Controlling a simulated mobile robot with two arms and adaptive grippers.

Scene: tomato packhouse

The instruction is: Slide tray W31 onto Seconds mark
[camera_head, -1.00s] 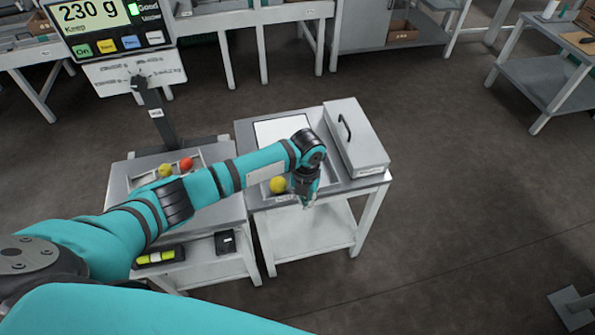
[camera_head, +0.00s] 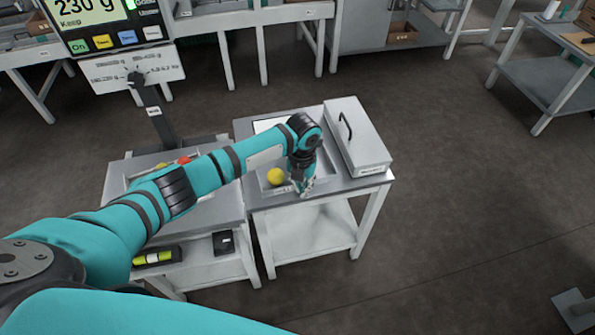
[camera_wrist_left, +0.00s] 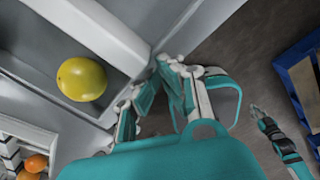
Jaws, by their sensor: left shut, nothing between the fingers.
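A shallow grey tray (camera_head: 257,182) with one yellow tomato (camera_head: 275,176) in it sits on the right-hand table; its front label is too small to read. A white rectangular mark (camera_head: 266,124) lies behind it, partly hidden by my arm and the tray. My left gripper (camera_head: 303,191) is shut and empty at the tray's front right, close against its front wall; contact is hard to confirm. In the left wrist view, the tray wall (camera_wrist_left: 112,38) runs beside the fingers (camera_wrist_left: 160,90), with the tomato (camera_wrist_left: 82,78) inside.
A lidded grey box (camera_head: 357,140) with a black handle stands right of the tray. The left table (camera_head: 215,212) holds another tray, with red and yellow tomatoes partly behind my arm. A scale display (camera_head: 100,25) reads 230 g.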

